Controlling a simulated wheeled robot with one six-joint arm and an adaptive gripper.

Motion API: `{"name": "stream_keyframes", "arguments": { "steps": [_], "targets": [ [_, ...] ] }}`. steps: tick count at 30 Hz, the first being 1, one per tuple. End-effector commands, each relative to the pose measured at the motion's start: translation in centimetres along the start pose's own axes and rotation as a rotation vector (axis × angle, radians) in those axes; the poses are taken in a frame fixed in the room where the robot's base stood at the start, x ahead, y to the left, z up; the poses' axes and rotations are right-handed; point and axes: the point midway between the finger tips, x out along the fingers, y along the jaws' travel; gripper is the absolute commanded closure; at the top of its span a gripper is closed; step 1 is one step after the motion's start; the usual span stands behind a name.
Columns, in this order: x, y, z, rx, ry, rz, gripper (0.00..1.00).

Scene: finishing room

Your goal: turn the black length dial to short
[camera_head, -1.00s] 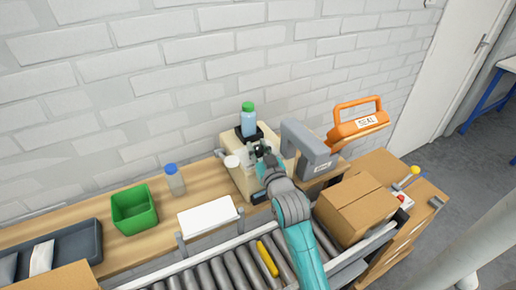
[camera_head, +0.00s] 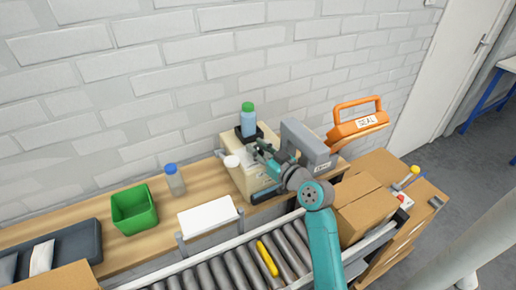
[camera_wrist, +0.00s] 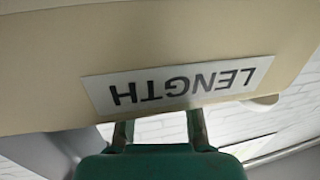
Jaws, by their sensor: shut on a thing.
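The cream machine (camera_head: 241,180) stands on the wooden bench, with a blue bottle with a green cap (camera_head: 248,119) on top. The wrist view shows its cream panel (camera_wrist: 60,60) with a white LENGTH label (camera_wrist: 178,86), upside down in the picture. My gripper (camera_head: 260,150) is at the machine's upper front; its two fingers (camera_wrist: 158,124) reach up to the panel's edge beside the label. It is shut on what appears to be the black length dial. The dial is hidden by the gripper and panel, so its setting cannot be read.
A grey unit (camera_head: 307,145) and an orange SEAL tool (camera_head: 357,122) stand right of the machine. A cardboard box (camera_head: 362,207) is close right of my arm. A roller conveyor (camera_head: 235,268) with a yellow piece (camera_head: 267,258) runs in front. A green bin (camera_head: 134,210) is left.

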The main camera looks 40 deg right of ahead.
Motion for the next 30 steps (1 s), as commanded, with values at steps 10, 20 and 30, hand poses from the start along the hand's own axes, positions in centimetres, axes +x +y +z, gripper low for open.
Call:
{"name": "stream_keyframes", "arguments": {
  "steps": [10,20,30],
  "targets": [
    [-0.05,0.0,0.22,-0.002,0.0,-0.037,1.0],
    [-0.06,0.0,0.1,-0.002,0.002,-0.036,0.44],
    [-0.71,0.09,0.03,-0.001,0.004,-0.035,0.44]
  ]
}}
